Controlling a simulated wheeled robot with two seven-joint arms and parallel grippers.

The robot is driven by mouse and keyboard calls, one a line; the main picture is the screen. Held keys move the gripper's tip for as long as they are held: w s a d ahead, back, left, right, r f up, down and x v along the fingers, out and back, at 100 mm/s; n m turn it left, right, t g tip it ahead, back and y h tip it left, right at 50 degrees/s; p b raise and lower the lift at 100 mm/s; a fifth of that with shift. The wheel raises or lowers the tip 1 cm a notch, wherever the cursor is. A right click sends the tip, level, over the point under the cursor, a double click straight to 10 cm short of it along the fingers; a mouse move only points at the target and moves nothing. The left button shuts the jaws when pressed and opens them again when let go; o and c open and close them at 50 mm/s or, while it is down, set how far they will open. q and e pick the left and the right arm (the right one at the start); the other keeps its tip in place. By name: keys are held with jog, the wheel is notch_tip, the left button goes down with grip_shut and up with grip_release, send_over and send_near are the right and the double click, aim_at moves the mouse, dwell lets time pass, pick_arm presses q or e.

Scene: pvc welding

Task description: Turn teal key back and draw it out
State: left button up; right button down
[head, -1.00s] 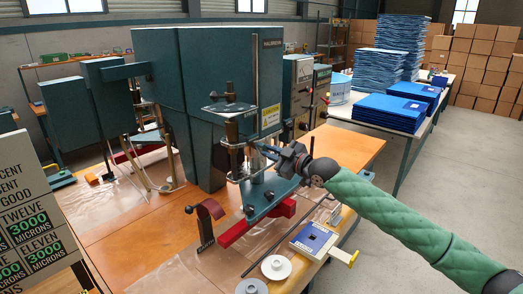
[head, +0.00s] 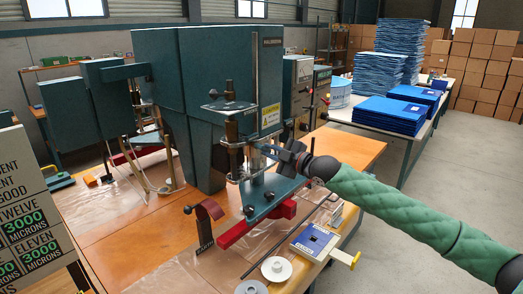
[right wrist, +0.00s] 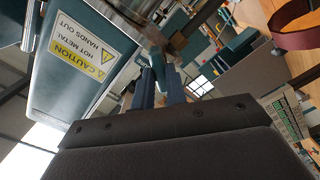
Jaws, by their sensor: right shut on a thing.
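My right gripper (head: 265,151) reaches in from the right to the upright metal post and collar of the welding machine (head: 176,90). In the right wrist view its two blue fingers (right wrist: 161,82) are shut on a small teal piece, the teal key (right wrist: 158,57). The far end of the key, where it meets the machine, is partly hidden, so I cannot tell how deep it sits. In the head view the fingers and dark metalwork largely hide the key. My left gripper is not in view.
A yellow caution label (head: 270,116) for hot metal is on the machine close by. Blue sheet stacks (head: 388,115) stand behind on another table.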

jog(key=shift+r+n, duration=0.1)
jog(key=shift+n, duration=0.4)
jog(key=n, duration=0.2)
jog(key=shift+n, duration=0.3)
jog(key=n, duration=0.3)
jog(key=shift+n, duration=0.3)
jog(key=n+p, duration=0.1)
jog(key=n, duration=0.4)
jog(key=shift+n, duration=0.4)
jog(key=shift+s+d+f+p, duration=0.15)
jog(key=shift+s+f+p, duration=0.05)
jog(key=shift+f+p, duration=0.1)
jog(key=shift+s+d, duration=0.15)
jog(key=shift+d, duration=0.15)
